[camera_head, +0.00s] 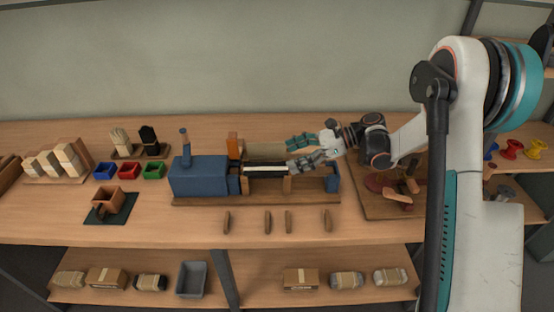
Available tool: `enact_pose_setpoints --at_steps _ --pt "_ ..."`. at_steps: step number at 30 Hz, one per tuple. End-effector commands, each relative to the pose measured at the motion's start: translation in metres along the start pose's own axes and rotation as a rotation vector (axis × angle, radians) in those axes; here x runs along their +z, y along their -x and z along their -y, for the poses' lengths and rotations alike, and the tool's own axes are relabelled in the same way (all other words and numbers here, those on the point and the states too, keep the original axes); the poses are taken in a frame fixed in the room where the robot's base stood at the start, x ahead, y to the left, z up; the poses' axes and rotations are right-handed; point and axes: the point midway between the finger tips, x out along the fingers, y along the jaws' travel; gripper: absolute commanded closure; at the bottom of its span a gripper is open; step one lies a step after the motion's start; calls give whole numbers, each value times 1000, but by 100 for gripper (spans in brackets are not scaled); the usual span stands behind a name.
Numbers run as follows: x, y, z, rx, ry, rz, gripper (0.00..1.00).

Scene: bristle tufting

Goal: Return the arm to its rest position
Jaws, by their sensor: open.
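My gripper (299,151) is in the middle of the head view. It is open, its two teal-and-grey fingers spread apart and pointing left. It is over the right part of the blue machine (198,176), beside its long bed with a pale strip (266,170). I cannot tell whether the lower finger touches the machine. I see nothing held between the fingers. My white arm reaches in from the right and hides part of the bench and the shelf behind it.
Several small brown pieces (289,221) lie along the front. A wooden board (363,205) with parts sits under my arm. A lower shelf holds a grey bin (192,279).

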Motion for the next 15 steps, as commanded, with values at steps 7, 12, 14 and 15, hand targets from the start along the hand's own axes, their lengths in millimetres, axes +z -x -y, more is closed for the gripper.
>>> enact_pose_setpoints --at_steps 7,12,14,15 --pt "4 1 -2 -4 13 -11 24" --pt "25 6 -12 -31 101 -86 24" --pt "35 10 -19 -43 152 -130 24" --pt "41 13 -24 -51 189 -161 24"
